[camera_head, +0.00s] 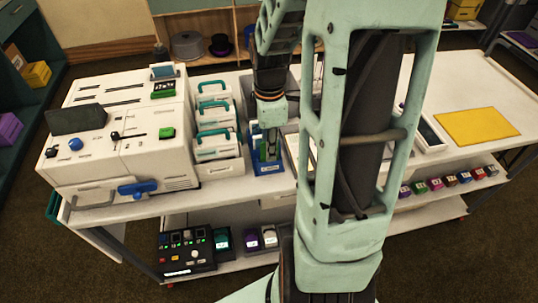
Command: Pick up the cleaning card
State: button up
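My gripper (266,136) points down over a small blue holder (268,169) at the front edge of the white table, right of the printer-like machine. Its fingers are small and dark here, and I cannot tell whether they are open or shut. Narrow green and blue upright pieces show between and below the fingers, in or just above the holder. I cannot tell whether one of them is the cleaning card or whether the gripper touches it. A pale label is on the holder's front. My arm hides much of the table to the right.
A large white machine (118,150) with a blue lever stands left. White trays with teal handles (215,116) stack close beside the holder. A black control box (186,251) and small cartridges sit on the lower shelf.

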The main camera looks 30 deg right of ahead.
jog(key=shift+f, duration=0.25)
grip_shut()
notch_tip(320, 180, up, 10)
jog(key=shift+r, duration=0.1)
dwell(0.5)
